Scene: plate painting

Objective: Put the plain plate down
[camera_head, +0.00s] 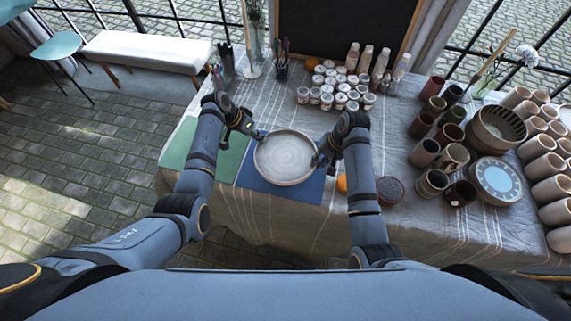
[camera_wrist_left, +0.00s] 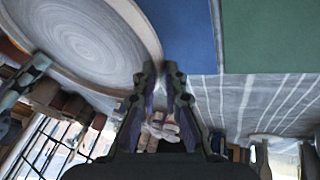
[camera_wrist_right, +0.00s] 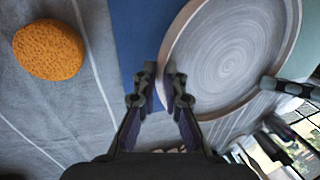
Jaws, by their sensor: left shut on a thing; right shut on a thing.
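The plain plate (camera_head: 285,158) is round and grey-white with a raised brown rim. It is over the blue mat (camera_head: 291,196) in the head view; I cannot tell whether it touches the mat. My left gripper (camera_head: 259,136) is shut on the plate's left rim. In the left wrist view its fingers (camera_wrist_left: 165,72) pinch the edge of the plate (camera_wrist_left: 85,40). My right gripper (camera_head: 318,160) is shut on the right rim. In the right wrist view its fingers (camera_wrist_right: 160,78) pinch the edge of the plate (camera_wrist_right: 235,55).
A green mat (camera_head: 216,158) lies left of the blue one. Several small paint jars (camera_head: 340,88) stand behind. Several cups (camera_head: 424,152) and a blue-centred plate (camera_head: 495,180) fill the right side of the table.

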